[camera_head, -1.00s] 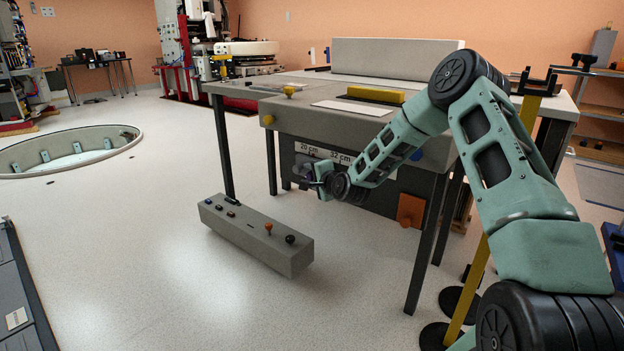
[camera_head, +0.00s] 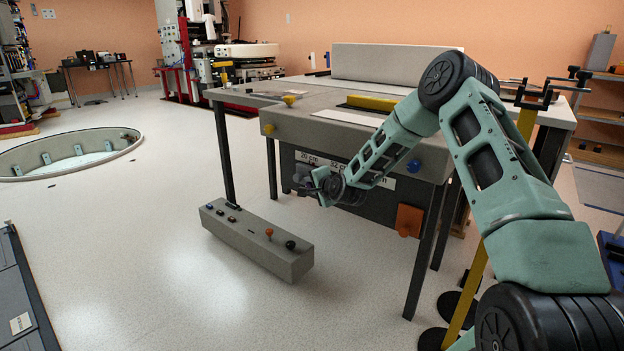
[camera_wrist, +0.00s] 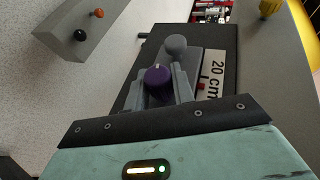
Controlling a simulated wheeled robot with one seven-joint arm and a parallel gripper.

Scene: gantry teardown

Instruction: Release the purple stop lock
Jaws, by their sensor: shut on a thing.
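The purple stop lock (camera_wrist: 157,80) is a round purple knob, seen in the wrist view between the fingers of my gripper (camera_wrist: 160,88). My gripper is shut on it, with a grey finger on each side. A grey round knob (camera_wrist: 175,45) stands just beyond it, close to the fingertips. In the head view my gripper (camera_head: 312,183) is at the dark front panel (camera_head: 290,170) of the table, below the "20 cm" label (camera_head: 308,158). That label also shows in the wrist view (camera_wrist: 214,75), right of the fingers. In the head view my gripper largely hides the lock.
A long grey control box (camera_head: 255,243) with small knobs lies low in front of the table. The table legs (camera_head: 427,250), an orange flap (camera_head: 409,220) and a yellow post (camera_head: 470,285) stand near my arm. The floor at left is open, with a round pit (camera_head: 70,152) further back.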

